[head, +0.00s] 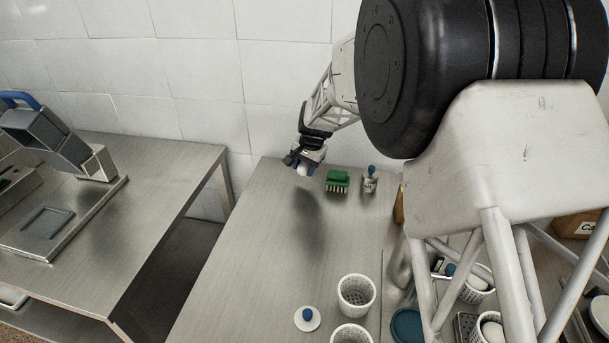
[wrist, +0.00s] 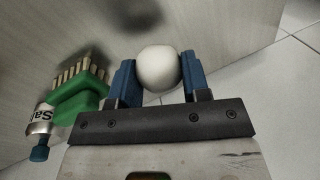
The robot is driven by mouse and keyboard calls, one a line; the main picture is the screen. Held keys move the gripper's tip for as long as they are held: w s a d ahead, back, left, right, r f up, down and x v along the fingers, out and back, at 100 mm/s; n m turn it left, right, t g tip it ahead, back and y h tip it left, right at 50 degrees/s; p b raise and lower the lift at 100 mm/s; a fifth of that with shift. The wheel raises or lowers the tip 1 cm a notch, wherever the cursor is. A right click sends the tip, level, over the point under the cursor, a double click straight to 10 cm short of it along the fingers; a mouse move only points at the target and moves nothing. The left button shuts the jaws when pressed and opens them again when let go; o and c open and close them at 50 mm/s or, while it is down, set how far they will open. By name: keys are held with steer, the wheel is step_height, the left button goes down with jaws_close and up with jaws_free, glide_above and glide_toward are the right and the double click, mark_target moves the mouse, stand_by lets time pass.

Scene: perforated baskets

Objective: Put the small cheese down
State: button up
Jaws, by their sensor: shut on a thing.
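The small cheese (wrist: 158,68) is a round white ball held between the two blue fingers of my gripper (wrist: 158,75). It also shows as a small white shape in the head view (head: 303,169). My gripper (head: 302,167) is shut on the cheese, at the far end of the steel table (head: 230,270), near the tiled wall. The cheese appears to be above the table, with a dark shadow on the surface below it.
A green brush (head: 337,181) and a small salt bottle (head: 370,180) stand right of my gripper. White perforated baskets (head: 356,295) and a white lid with a blue knob (head: 307,318) are at the front. The table's middle is clear. A gap separates the left table (head: 150,160).

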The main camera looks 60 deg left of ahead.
mark_target(305, 174)
steer(key=shift+d+x, duration=0.15)
steer(key=shift+x, duration=0.65)
steer(key=shift+d+x, duration=0.15)
steer(key=shift+x, duration=0.65)
steer(key=shift+w+f, duration=0.15)
steer(key=shift+f, duration=0.1)
steer(key=o, duration=1)
steer(key=shift+r, duration=0.15)
steer(key=shift+v, duration=6)
